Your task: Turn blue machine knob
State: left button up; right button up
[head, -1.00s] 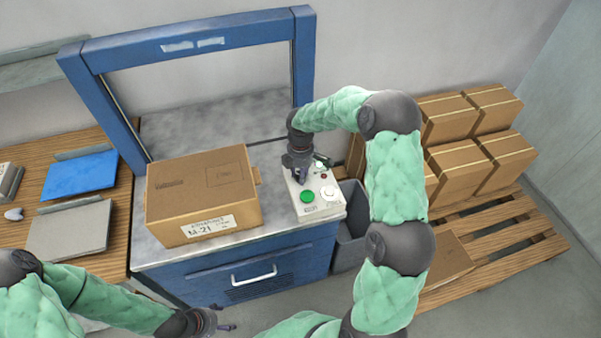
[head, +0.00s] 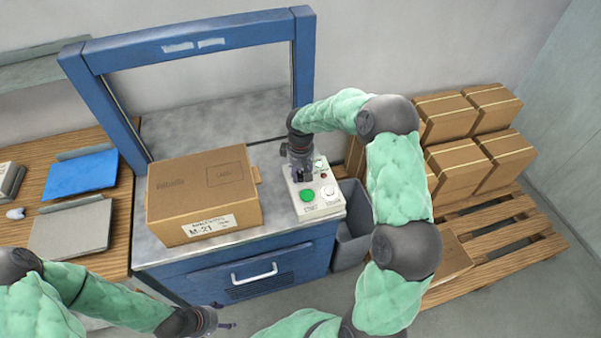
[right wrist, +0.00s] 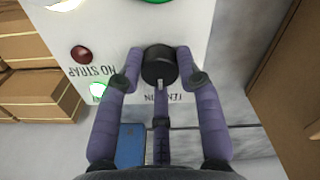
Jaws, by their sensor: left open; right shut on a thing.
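The blue machine (head: 185,275) is a strapping machine with a tall blue frame and a grey top. Its white control panel (head: 325,209) sits at the machine's right front corner and carries a green button (head: 307,195). The black knob (right wrist: 159,66), near the partly hidden word "TENSION", is between the fingers of my right gripper (right wrist: 160,75), which is shut on it. In the head view, my right gripper (head: 301,172) points down over the panel and hides the knob. My left gripper (head: 226,325) is open and empty, low in front of the machine.
A cardboard box (head: 203,195) stands on the machine top, left of the panel. A grey bin (head: 352,240) is right of the machine. Stacked boxes (head: 465,165) stand on a wooden pallet (head: 510,235). A wooden table (head: 60,255) with a blue tray (head: 80,174) is at the left.

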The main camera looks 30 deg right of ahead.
aim_at(301, 175)
jog(key=m, duration=0.6)
jog(key=shift+s+f+b, duration=0.1)
jog(key=shift+b, duration=0.2)
jog(key=m, duration=0.5)
jog(key=shift+m+b, duration=0.3)
jog(key=shift+m, duration=0.1)
jog(key=o, duration=1.1)
jog(key=shift+a, duration=0.1)
jog(key=shift+o, duration=0.2)
jog(key=shift+r, duration=0.4)
notch_tip(301, 175, up, 11)
jog(key=shift+r, duration=0.15)
